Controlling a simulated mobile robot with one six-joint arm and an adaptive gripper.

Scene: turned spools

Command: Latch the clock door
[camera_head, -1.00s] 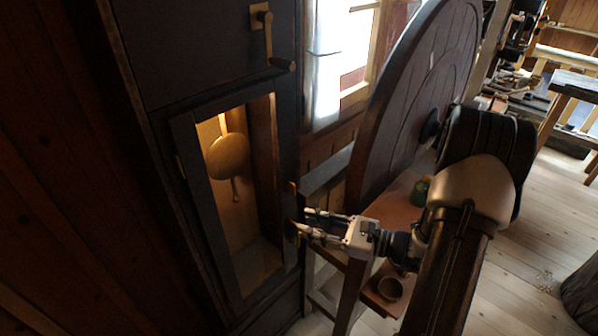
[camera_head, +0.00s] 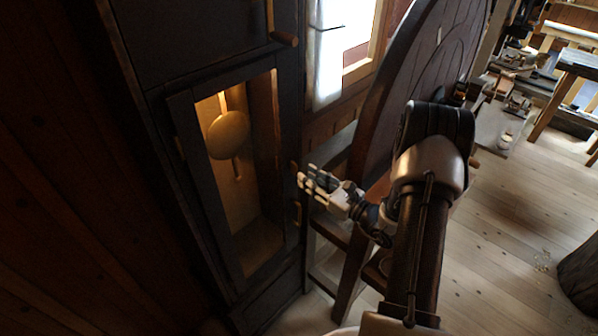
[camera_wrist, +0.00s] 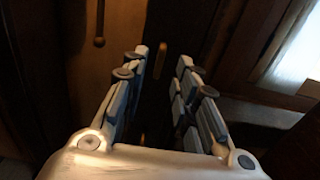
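The clock door (camera_head: 188,150) is a dark frame around a lit opening in the tall clock case, with a round brass pendulum (camera_head: 228,135) behind it. It looks closed or nearly so; I cannot tell exactly. On its right side is a small brass pull (camera_head: 297,214), and above that a small brown latch piece (camera_head: 293,167). My gripper (camera_head: 304,178) is open and empty, just right of the latch piece, with its fingertips pointing at it. In the wrist view the fingers (camera_wrist: 168,75) are apart, with a small upright brown piece (camera_wrist: 160,60) between and beyond them.
A large dark wooden wheel (camera_head: 385,120) and its stand are close to the right of my gripper. A bright window (camera_head: 328,50) is behind. Open plank floor (camera_head: 490,230) lies to the right.

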